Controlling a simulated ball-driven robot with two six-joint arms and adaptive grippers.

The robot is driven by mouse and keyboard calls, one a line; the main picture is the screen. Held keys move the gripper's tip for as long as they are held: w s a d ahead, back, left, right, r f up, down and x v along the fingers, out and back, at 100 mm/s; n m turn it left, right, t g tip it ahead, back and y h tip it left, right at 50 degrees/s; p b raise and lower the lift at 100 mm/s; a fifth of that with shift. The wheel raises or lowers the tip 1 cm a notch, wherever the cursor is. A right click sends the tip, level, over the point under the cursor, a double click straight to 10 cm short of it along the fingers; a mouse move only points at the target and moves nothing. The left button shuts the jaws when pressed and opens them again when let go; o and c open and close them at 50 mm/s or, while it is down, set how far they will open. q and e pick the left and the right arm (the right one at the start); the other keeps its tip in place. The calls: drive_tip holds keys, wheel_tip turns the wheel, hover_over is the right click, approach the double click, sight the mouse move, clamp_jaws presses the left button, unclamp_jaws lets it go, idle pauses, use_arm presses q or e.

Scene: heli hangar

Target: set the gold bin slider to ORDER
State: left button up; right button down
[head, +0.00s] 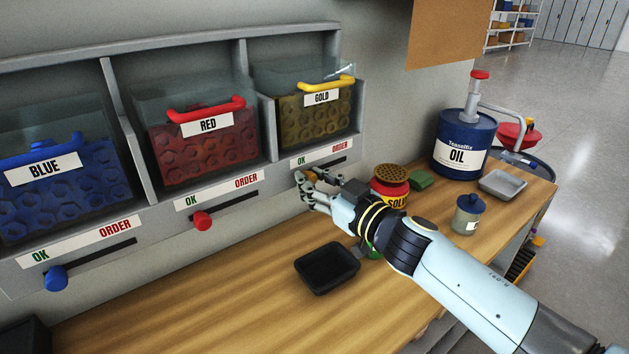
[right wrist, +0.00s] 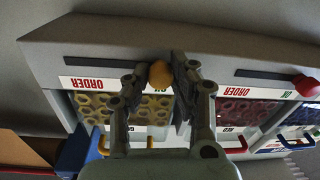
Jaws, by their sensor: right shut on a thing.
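The gold bin (head: 315,112) sits in the rightmost bay of the rack, and its label strip (head: 322,154) reads OK at left and ORDER at right. The gold slider knob (head: 311,176) is under the OK end, with the dark slot running right toward ORDER. My right gripper (head: 306,183) is at the knob and partly covers it. In the right wrist view, which is upside down, the knob (right wrist: 160,73) is between the two fingertips (right wrist: 160,78), which are shut on it. My left gripper is not in view.
The red knob (head: 202,221) and blue knob (head: 55,278) are at their OK ends. On the bench stand a solvent can (head: 390,188), a black tray (head: 327,268), an oil drum (head: 464,143) and a small jar (head: 467,214). The bench front left of the black tray is clear.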

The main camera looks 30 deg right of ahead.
sight(342, 160)
idle(0.3)
drive_tip(key=d, duration=0.3)
drive_tip(key=w+d+b, duration=0.1)
drive_tip(key=d, duration=0.5)
drive_tip(key=shift+w+d, duration=0.15)
drive_tip(key=c, duration=1.5)
unclamp_jaws()
drive_tip(key=o, duration=0.4)
drive_tip(key=shift+d, duration=0.1)
drive_tip(key=s+d, duration=0.2)
drive_tip(key=s, duration=0.9)
drive_tip(key=shift+s+d, duration=0.15)
drive_tip(key=shift+s, duration=0.25)
